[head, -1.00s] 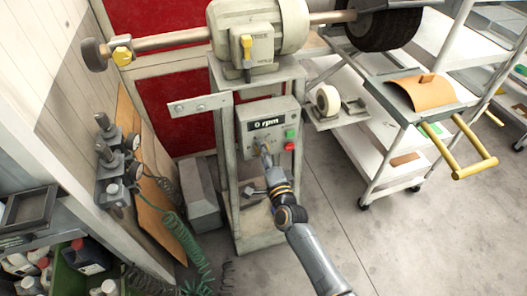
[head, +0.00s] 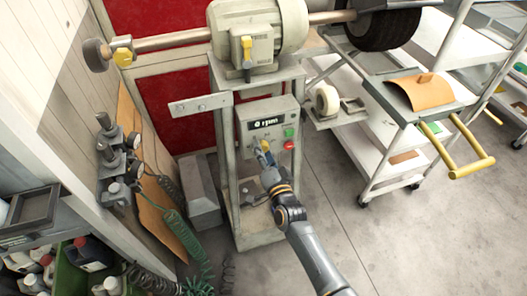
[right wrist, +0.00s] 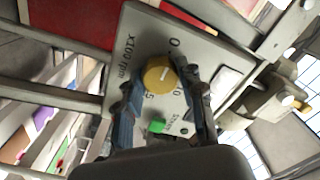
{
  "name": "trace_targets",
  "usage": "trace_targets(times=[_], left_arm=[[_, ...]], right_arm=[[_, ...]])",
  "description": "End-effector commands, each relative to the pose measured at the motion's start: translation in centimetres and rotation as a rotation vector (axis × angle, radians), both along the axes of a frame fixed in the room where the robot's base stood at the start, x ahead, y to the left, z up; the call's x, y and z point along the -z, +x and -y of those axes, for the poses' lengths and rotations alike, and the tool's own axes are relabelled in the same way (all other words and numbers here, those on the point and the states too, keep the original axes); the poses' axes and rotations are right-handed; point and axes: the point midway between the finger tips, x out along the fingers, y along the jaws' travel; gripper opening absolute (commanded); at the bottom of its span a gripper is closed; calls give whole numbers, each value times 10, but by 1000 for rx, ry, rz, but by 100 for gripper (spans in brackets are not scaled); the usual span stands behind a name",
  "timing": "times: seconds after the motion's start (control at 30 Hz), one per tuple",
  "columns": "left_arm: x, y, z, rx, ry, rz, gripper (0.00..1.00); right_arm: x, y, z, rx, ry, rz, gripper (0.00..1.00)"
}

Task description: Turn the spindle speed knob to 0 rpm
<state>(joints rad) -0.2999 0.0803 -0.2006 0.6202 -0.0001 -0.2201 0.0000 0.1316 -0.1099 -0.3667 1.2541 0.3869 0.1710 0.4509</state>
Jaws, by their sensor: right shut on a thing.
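The spindle speed knob (right wrist: 159,75) is a round yellow knob with a white pointer line, on a grey control box (head: 246,135). My right gripper (right wrist: 160,85) has its two fingers on either side of the knob and is shut on it. In the right wrist view the printed 0 is above the knob and 10 to its lower right. The display (head: 267,122) on the box reads 0 rpm. In the head view my right gripper (head: 263,154) covers most of the knob. My left gripper is not in view.
A green button (head: 289,132) and a red button (head: 289,145) sit right of the knob. The motor (head: 285,25) with its shaft stands above the box. A white shelf cart (head: 385,130) is to the right, and bottles (head: 90,250) are at lower left.

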Motion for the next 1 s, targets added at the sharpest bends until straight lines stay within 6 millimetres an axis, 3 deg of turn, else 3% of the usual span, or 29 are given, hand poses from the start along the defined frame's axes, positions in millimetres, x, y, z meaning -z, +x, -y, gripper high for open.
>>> trace_targets(times=[0.37,0.4,0.5,0.83,1.0], left_arm=[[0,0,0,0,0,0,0],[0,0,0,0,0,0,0],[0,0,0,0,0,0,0],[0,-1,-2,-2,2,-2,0],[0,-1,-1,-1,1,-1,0]], right_arm=[[2,-1,0,-1,-9,-1,7],[2,-1,0,-1,-8,-1,46],[1,-1,0,-1,-8,-1,61],[1,-3,1,0,-5,0,61],[2,-23,8,0,-6,-2,61]])
